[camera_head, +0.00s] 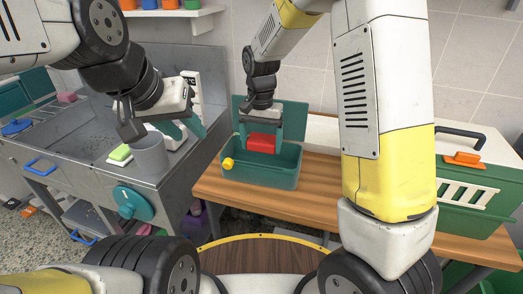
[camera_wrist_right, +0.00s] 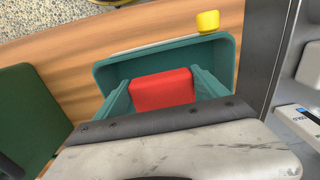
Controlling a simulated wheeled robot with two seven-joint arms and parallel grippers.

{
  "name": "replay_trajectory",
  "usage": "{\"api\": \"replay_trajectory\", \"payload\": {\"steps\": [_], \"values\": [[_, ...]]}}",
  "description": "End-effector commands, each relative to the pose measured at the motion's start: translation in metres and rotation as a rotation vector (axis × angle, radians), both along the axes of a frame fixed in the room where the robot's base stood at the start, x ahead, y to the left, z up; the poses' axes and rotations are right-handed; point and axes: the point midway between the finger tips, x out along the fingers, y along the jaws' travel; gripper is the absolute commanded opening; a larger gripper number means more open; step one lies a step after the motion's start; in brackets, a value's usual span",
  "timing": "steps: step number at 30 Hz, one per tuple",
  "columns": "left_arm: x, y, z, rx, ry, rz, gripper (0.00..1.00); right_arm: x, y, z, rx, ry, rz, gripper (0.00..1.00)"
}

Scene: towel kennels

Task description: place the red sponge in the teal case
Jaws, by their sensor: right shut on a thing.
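The red sponge (camera_head: 263,143) is between the fingers of my right gripper (camera_head: 263,137), at the opening of the teal case. The right wrist view shows the red sponge (camera_wrist_right: 161,89) held between both teal fingers, over the case. The teal case (camera_head: 258,176) is open on the wooden table, its lid raised at the back. Its rim also shows in the right wrist view (camera_wrist_right: 150,57). I cannot tell whether the sponge touches the case floor. My left gripper (camera_head: 190,130) is over the sink counter at left, its fingers apart and seemingly empty.
A yellow knob (camera_head: 228,163) is at the case's front left. A green and white pet carrier (camera_head: 470,185) stands on the table at right.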

Motion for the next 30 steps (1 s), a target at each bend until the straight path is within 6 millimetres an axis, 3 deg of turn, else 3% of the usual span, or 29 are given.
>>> {"api": "replay_trajectory", "payload": {"steps": [9,17,22,30], "values": [[0.0,0.0,0.0,0.0,-0.001,0.0,0.36,0.0,0.003,-0.047,-0.001,0.003,-0.001,0.45],[0.0,0.0,0.0,0.0,-0.001,0.0,0.36,0.001,0.003,-0.07,0.001,0.002,-0.001,0.45],[0.0,0.0,0.0,0.0,0.0,0.0,0.36,0.0,0.003,-0.095,-0.001,0.003,-0.002,0.45],[0.0,0.0,0.0,0.0,-0.001,0.0,0.36,0.001,0.003,-0.099,0.001,0.0,-0.001,0.45]]}}
